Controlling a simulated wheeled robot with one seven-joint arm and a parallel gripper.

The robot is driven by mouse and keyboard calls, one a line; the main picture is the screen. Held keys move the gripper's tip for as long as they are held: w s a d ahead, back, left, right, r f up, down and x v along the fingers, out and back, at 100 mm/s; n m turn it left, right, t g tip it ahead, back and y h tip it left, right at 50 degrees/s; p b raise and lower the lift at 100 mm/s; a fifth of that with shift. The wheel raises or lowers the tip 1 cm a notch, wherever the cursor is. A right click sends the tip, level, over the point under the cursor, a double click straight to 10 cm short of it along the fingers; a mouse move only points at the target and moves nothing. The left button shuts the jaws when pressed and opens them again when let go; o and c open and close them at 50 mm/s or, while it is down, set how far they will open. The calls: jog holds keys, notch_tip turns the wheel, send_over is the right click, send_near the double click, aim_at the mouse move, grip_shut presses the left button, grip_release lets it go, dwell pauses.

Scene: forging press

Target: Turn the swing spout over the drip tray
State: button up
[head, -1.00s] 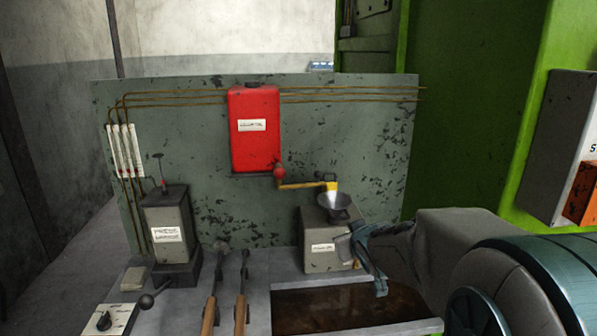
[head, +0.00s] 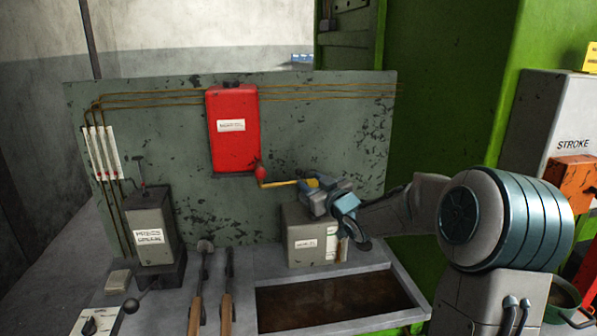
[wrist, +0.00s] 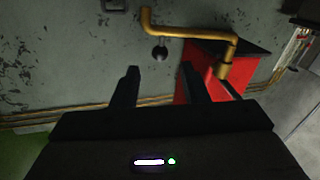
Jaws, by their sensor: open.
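The brass swing spout (head: 280,184) comes from under the red tank (head: 235,140) and points right along the panel, toward the grey box. The spout (wrist: 190,33) also shows in the wrist view, with a dark ball (wrist: 160,53) beside its outer arm. My gripper (head: 312,190) is by the spout's outer end and hides the tip and the funnel. In the wrist view, my gripper (wrist: 158,82) is open and empty, its fingers apart from the pipe. The drip tray (head: 340,305), a dark brown shallow basin, lies in front of the box.
The grey box (head: 300,243) stands behind the tray, below my gripper. Two long-handled tools (head: 227,285) lie left of the tray. A grey pump box (head: 150,225) stands farther left. The green press frame (head: 450,110) is at the right.

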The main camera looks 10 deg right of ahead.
aim_at(301, 174)
jog(key=p+x, duration=0.1)
jog(key=x, duration=0.6)
jog(key=shift+w+a+p, duration=0.1)
jog(key=shift+w+p, duration=0.2)
jog(key=shift+w, duration=0.05)
jog(key=shift+f, duration=0.1)
grip_shut()
